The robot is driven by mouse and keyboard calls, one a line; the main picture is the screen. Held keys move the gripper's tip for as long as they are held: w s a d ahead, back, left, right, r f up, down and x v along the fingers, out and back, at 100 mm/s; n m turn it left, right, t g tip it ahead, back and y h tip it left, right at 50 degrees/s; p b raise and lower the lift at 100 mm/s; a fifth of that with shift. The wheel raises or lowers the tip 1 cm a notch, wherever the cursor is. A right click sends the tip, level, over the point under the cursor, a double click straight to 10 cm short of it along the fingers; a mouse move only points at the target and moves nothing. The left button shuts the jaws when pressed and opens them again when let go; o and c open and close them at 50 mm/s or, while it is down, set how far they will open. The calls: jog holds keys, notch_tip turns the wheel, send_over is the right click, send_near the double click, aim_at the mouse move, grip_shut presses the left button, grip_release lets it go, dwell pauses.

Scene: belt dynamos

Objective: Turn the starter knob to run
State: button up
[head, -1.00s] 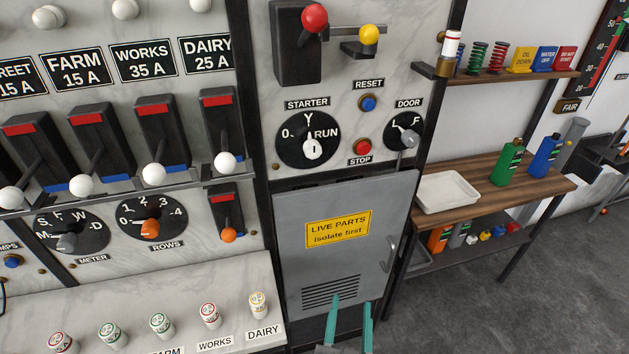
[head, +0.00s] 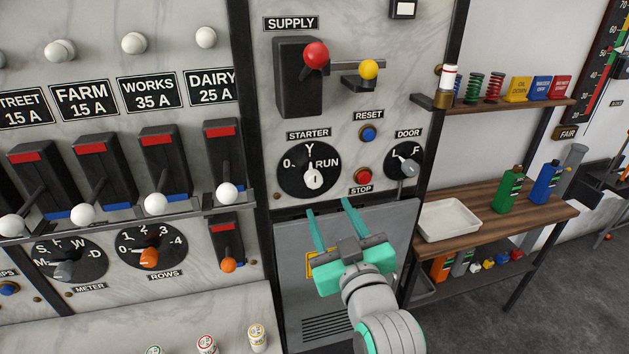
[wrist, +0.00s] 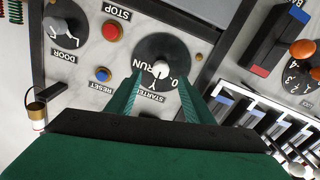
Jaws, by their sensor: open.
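The starter knob (head: 314,178) is a small white knob on a round black dial (head: 290,182) marked 0, Y and RUN. In the head view 0 is at left, Y at top and RUN at right. I cannot tell which mark the knob points to. My gripper (head: 328,206) is open and empty, below the dial in the head view, with its teal fingers pointing up toward it. In the wrist view the knob (wrist: 161,69) appears between and just beyond the fingertips (wrist: 160,80). I see no contact.
The red stop button (head: 363,177), blue reset button (head: 368,134) and door knob (head: 407,166) are right of the dial. The supply lever with its red ball (head: 316,55) is above. The grey cabinet door (head: 400,225) lies below, partly behind my arm.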

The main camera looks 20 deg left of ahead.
aim_at(316, 182)
jog(key=shift+n, duration=0.3)
jog(key=x, duration=0.3)
jog(key=r+x, duration=0.1)
jog(key=x, duration=0.7)
jog(key=shift+s+a+r, duration=0.1)
jog(key=shift+a+r, duration=0.05)
jog(key=shift+a, duration=0.1)
jog(key=shift+c, duration=0.3)
jog(key=shift+d, duration=0.1)
jog(key=c, duration=1)
